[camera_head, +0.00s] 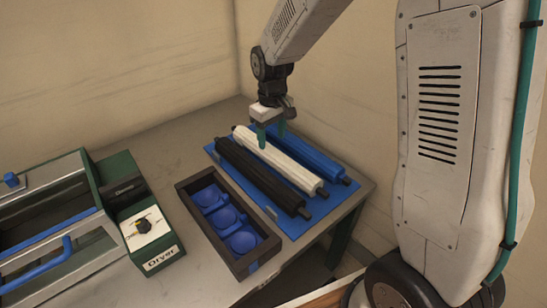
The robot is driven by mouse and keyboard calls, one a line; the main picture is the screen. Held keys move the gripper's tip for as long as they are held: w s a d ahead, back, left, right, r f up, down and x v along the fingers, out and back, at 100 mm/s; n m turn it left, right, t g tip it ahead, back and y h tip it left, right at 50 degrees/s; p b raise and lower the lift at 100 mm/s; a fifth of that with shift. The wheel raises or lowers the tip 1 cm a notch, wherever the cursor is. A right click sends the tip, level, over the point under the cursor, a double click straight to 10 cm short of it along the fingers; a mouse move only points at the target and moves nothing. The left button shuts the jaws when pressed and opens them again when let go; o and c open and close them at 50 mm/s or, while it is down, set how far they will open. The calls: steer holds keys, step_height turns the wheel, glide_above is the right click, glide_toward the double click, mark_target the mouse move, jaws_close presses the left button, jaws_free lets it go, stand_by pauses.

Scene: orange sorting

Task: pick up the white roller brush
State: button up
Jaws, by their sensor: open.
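The white roller brush (295,170) lies on a blue mat (290,222) on the table, between a black roller brush (255,175) and a blue roller brush (311,157). It runs from back left to front right. My gripper (271,140) points down at the far part of the white roller brush, with its green fingers open and apart. The fingers overlap the brush in the picture; I cannot tell whether they touch it. A small part of the brush is hidden behind the fingers.
A dark tray with blue round cups (219,241) stands left of the mat. A green dryer box (150,235) and a frame with blue bars (55,225) stand further left. The grey table (167,166) is clear at the back, near the wall.

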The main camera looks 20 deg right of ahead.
mark_target(274, 151)
steer(key=f, duration=0.7)
steer(key=shift+d+f, duration=0.2)
steer(key=shift+f, duration=0.05)
steer(key=c, duration=0.7)
